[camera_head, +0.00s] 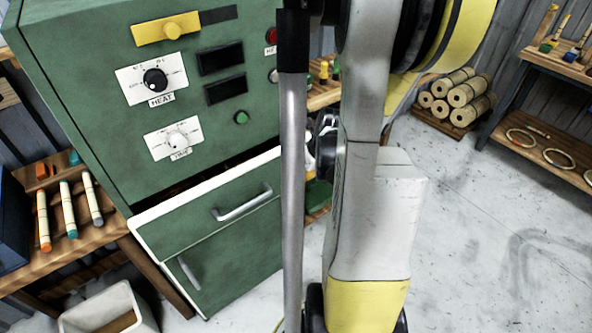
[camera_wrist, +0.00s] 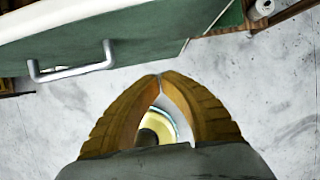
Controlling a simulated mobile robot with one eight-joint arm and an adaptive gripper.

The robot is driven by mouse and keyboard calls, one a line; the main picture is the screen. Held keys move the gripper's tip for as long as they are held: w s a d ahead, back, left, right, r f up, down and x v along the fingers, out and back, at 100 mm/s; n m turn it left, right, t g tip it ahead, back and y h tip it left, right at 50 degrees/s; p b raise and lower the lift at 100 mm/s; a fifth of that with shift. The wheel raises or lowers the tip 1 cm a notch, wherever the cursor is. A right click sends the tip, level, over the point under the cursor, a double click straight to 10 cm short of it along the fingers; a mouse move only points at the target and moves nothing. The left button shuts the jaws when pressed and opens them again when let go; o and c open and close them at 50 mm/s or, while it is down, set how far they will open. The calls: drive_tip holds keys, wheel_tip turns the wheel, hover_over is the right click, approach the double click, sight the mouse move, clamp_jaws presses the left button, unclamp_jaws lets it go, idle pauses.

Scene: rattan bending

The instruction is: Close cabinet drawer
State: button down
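The green cabinet (camera_head: 100,90) stands at the left in the head view. Its drawer (camera_head: 165,229) is pulled partly out, with its white rim standing forward of the cabinet face. The drawer has a grey bar handle (camera_head: 243,204). In the wrist view the drawer front (camera_wrist: 150,42) crosses the top left, with the handle (camera_wrist: 72,73) at its left. My gripper (camera_wrist: 159,76) has its two orange fingertips together with nothing between them. It is in front of the drawer, right of the handle, and appears apart from it. My arm hides the gripper in the head view.
Below the drawer is another green front with a handle (camera_head: 188,272). A wooden shelf with coloured-tip tools (camera_head: 68,210) and a white bin (camera_head: 110,309) stand at the left. Stacked rolls (camera_head: 458,96) and a wooden rack (camera_head: 545,150) stand at the right. Open floor lies at the right.

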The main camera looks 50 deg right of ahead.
drive_tip(key=shift+w+d+f+b, duration=0.3)
drive_tip(key=shift+w+f+b, duration=0.4)
drive_tip(key=shift+w+f, duration=0.5)
drive_tip(key=shift+w+d+f+b, duration=0.35)
drive_tip(key=shift+w+f+b, duration=0.3)
drive_tip(key=shift+w+f, duration=0.5)
drive_tip(key=shift+w+d+f+b, duration=0.3)
drive_tip(key=shift+w+f+b, duration=0.4)
drive_tip(key=shift+w+f, duration=0.5)
drive_tip(key=shift+s+f, duration=0.15)
drive_tip(key=shift+s, duration=0.05)
